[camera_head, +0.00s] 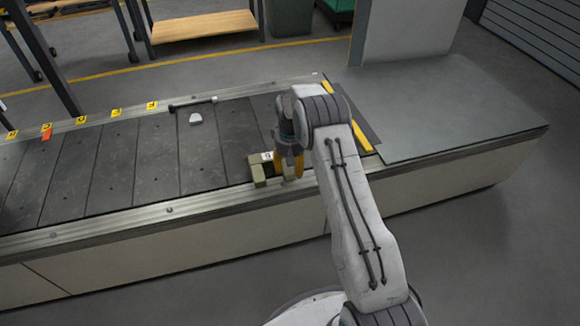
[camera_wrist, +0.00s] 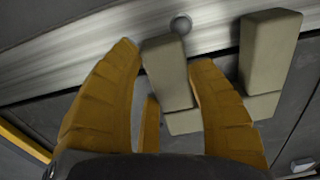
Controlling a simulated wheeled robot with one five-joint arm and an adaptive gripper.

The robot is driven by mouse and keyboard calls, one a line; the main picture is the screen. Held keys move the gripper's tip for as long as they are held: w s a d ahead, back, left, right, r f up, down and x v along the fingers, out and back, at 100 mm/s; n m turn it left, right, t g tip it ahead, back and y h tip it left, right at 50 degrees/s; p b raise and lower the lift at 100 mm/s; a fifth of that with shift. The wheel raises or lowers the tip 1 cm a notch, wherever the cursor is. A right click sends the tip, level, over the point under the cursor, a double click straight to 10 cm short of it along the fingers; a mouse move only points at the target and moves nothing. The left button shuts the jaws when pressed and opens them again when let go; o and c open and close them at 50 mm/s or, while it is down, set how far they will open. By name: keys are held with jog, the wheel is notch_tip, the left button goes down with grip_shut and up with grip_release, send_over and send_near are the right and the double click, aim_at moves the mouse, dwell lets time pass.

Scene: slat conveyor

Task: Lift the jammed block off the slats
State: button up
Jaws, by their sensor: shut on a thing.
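The block (camera_head: 257,170) is a beige, U-shaped piece with a small white label. It lies at the near edge of the dark slats (camera_head: 155,155), beside the metal side rail (camera_head: 140,215). My gripper (camera_head: 289,168) is over its right part. In the wrist view my yellow fingers (camera_wrist: 168,80) are around the left prong of the block (camera_wrist: 166,72), with the right finger in the gap between the two prongs. That finger hides part of the joining bar. I cannot tell whether the block touches the slats.
A small whitish piece (camera_head: 195,118) and a dark bar (camera_head: 190,103) lie at the far side of the belt. Yellow lettered markers (camera_head: 84,119) line the far rail. A flat grey plate (camera_head: 450,105) is at the right. The slats left of the block are clear.

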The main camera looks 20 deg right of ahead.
jog(key=o, duration=1.3)
jog(key=shift+f, duration=0.1)
notch_tip(320, 180, up, 12)
